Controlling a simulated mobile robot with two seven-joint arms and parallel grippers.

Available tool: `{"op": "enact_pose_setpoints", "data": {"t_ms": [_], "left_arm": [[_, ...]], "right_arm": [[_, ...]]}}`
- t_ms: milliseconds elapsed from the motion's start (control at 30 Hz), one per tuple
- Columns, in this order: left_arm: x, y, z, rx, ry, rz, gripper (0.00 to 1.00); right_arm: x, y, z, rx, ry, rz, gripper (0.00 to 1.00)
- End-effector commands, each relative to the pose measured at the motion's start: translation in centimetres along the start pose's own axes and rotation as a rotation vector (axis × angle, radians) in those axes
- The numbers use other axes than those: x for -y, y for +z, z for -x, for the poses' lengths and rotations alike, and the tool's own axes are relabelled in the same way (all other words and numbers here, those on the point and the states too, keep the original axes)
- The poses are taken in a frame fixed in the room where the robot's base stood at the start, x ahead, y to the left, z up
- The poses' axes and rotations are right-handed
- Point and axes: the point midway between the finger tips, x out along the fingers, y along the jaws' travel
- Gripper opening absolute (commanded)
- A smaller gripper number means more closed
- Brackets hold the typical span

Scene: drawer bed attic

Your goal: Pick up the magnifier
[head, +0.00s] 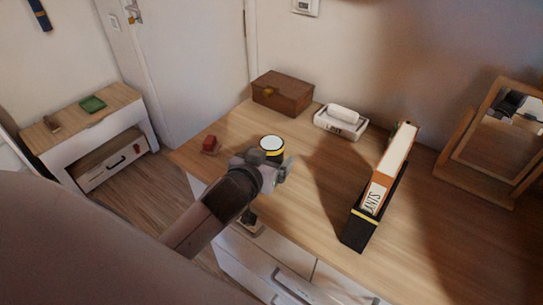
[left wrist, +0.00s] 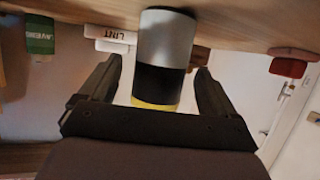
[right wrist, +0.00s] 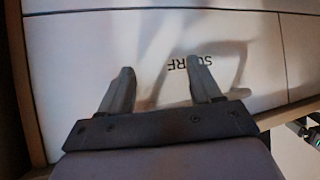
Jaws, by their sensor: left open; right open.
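The magnifier (head: 271,145) appears to be the short upright cylinder with a pale round top and a yellow band, standing on the wooden dresser top near its left edge. In the left wrist view the magnifier (left wrist: 165,50) shows silver, black and yellow bands. My left gripper (head: 272,171) is at its near side, partly covering it. In the left wrist view my left gripper (left wrist: 159,68) is open, with one finger on each side of the cylinder and gaps visible. My right gripper (right wrist: 159,68) is open and empty, facing a pale drawer front with lettering.
On the dresser top (head: 300,190) are a red item (head: 209,143), a brown box (head: 282,91), a white LINT box (head: 341,121), a book in a black holder (head: 385,180) and a mirror (head: 500,135). A low side table (head: 85,120) stands at the left.

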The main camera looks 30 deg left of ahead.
Motion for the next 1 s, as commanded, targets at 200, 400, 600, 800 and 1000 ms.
{"op": "enact_pose_setpoints", "data": {"t_ms": [200, 400, 600, 800, 1000], "left_arm": [[0.0, 0.0, -2.0, 0.001, 0.000, -0.001, 0.91], [0.0, 0.1, -2.4, 0.002, 0.001, -0.001, 0.91], [0.0, 0.1, -2.3, 0.002, 0.000, -0.001, 0.61], [0.0, 0.0, -2.3, 0.000, 0.000, -0.001, 0.31], [0.0, -0.1, -2.3, 0.000, 0.000, -0.001, 0.31]], "right_arm": [[0.0, -0.2, 0.1, 0.000, 0.000, 0.000, 0.64], [0.0, -0.2, 0.1, 0.000, 0.000, 0.000, 0.64], [0.0, -0.2, 0.1, 0.000, 0.000, 0.000, 0.64], [0.0, -0.2, 0.1, -0.001, 0.000, 0.000, 0.64], [0.0, -0.3, 0.1, -0.002, 0.000, 0.000, 0.64]]}}
